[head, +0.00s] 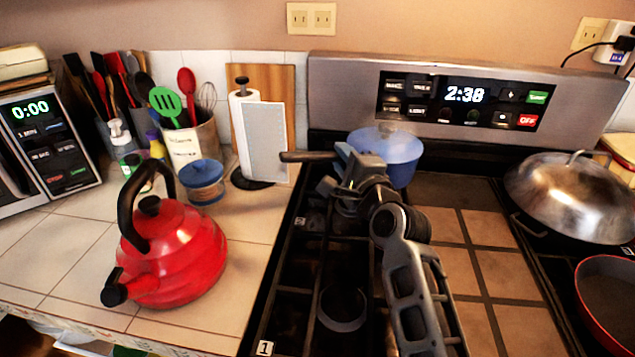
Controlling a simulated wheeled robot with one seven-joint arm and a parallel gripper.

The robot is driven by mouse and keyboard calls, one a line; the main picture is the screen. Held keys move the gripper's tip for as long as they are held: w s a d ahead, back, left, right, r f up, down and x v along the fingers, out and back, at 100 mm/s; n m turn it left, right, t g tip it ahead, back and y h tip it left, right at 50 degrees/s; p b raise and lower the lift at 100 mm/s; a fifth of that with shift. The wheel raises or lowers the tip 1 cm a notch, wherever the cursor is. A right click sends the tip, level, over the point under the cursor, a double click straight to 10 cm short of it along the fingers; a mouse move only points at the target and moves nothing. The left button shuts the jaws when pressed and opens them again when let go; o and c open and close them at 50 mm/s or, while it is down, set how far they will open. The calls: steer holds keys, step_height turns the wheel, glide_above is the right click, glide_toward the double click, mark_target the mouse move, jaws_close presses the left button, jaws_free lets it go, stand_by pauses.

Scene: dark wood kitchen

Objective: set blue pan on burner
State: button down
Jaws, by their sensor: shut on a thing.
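The blue pan (392,157) is at the back left part of the stove, with its dark handle (308,156) pointing left. A lid with a pale knob appears to cover it. My gripper (350,165) is shut on the pan, at the handle's base near the pan's left side. My arm comes up from the front and hides part of the pan's underside, so I cannot tell whether it touches the grate. A black burner grate (300,265) runs down the left of the stove. A front left burner (342,305) shows beside my arm.
A red kettle (175,250) stands on the tiled counter to the left. A blue-lidded jar (205,182) and a paper towel holder (262,140) stand behind it. A domed steel pan (572,195) and a red pan (608,300) are at the right. The tiled middle panel (490,270) is clear.

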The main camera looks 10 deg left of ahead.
steer(key=a+f+b, duration=0.1)
steer(key=a+f, duration=0.5)
steer(key=f, duration=0.1)
steer(key=shift+w, duration=0.25)
steer(key=shift+d+f, duration=0.1)
steer(key=shift+f, duration=0.1)
steer(key=shift+f, duration=0.15)
steer(key=c, duration=1)
jaws_free()
